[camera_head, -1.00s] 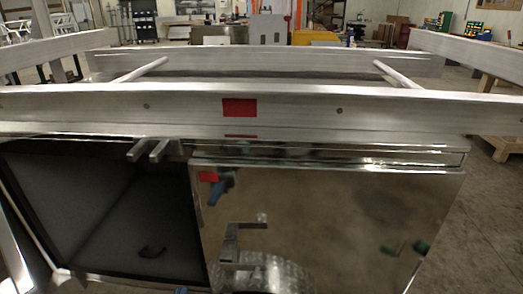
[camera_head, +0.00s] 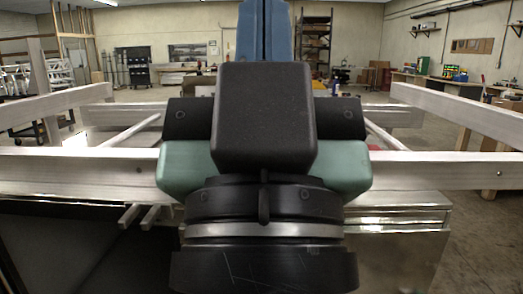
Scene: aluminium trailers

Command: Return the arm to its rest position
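My arm (camera_head: 264,120) fills the middle of the head view, close to the camera. A black block with green parts on both sides sits above a dark round section with a silver band. A blue upright part (camera_head: 264,30) rises behind the block and runs out of the top of the picture. No fingertips can be made out, so I cannot tell whether my gripper is open or shut. Nothing is visibly held. The arm hides the middle of the trailer and much of its shiny panel.
An aluminium trailer rail (camera_head: 80,172) crosses the view behind my arm. The polished panel (camera_head: 405,245) shows at the lower right, and a dark open compartment (camera_head: 60,250) at the lower left. Bare floor lies at the right. Workbenches (camera_head: 447,87) stand far off.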

